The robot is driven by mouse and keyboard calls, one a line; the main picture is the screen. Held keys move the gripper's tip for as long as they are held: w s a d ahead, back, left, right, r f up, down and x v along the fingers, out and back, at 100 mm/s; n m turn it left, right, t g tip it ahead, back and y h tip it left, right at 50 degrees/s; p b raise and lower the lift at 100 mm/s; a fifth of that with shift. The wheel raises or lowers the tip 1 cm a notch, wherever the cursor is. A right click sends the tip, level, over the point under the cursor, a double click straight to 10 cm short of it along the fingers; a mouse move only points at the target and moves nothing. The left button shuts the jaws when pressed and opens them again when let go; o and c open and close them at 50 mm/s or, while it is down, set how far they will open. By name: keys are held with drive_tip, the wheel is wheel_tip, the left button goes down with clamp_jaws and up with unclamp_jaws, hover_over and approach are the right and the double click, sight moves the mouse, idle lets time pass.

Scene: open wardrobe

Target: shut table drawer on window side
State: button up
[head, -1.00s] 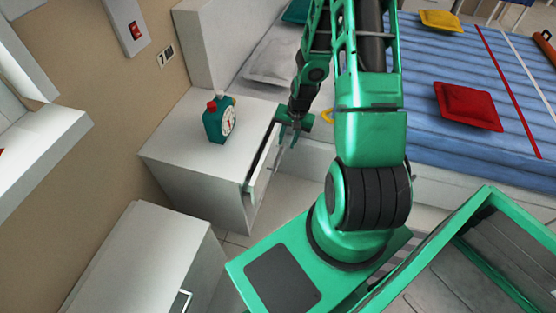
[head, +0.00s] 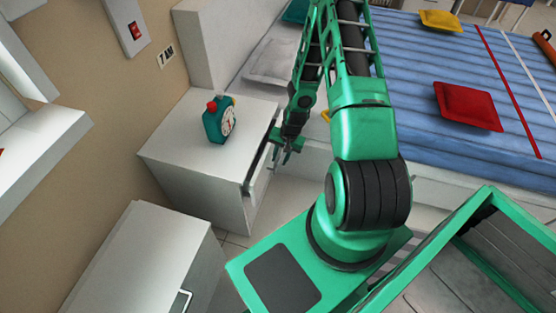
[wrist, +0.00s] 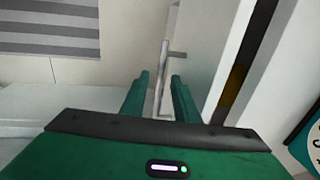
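The white bedside table (head: 175,155) stands by the wall. Its drawer (head: 259,185) is partly out, with a narrow dark gap behind its front panel. My gripper (head: 282,150) is at the outer face of the drawer front. In the wrist view, the two green fingers of my gripper (wrist: 161,98) are apart, and the thin metal drawer handle (wrist: 163,75) shows between them. They do not visibly clamp it. The drawer front (wrist: 190,55) rises beyond them, with the gap to its right. The drawer's inside is mostly hidden.
A white cabinet (head: 145,265) stands in front of the table, with a floor gap between.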

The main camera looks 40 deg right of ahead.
drive_tip(key=shift+f, duration=0.5)
clamp_jaws()
drive_tip(key=shift+w, duration=0.15)
